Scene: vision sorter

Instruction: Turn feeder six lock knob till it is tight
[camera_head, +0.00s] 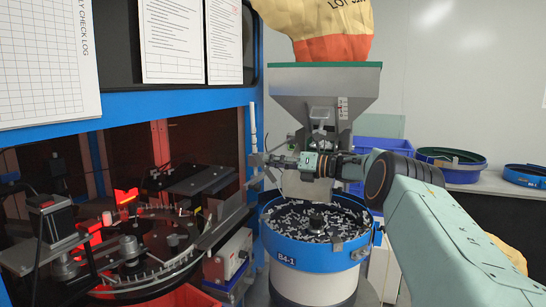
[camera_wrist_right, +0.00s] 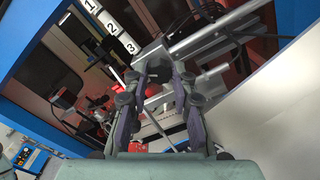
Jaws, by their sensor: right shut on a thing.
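My right gripper (camera_head: 264,160) reaches in from the right, in front of the grey hopper and above the feeder bowl. Its fingertips are at the machine's blue frame edge, by the metal rail and bracket. In the right wrist view the fingers (camera_wrist_right: 160,76) are closed in on a small part at the end of the bracket (camera_wrist_right: 152,55). The fingers hide most of that part; I take it for the lock knob, but its shape and any turn mark cannot be read. My left gripper is not in view.
The feeder bowl's blue rim (camera_head: 287,256), labelled B4-1, is below my wrist. The grey hopper (camera_head: 325,85) stands behind, with an orange-yellow bag (camera_head: 330,30) on it. A round glass-and-metal dial (camera_head: 150,255) is inside the blue-framed machine. Blue trays (camera_head: 450,157) lie at right.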

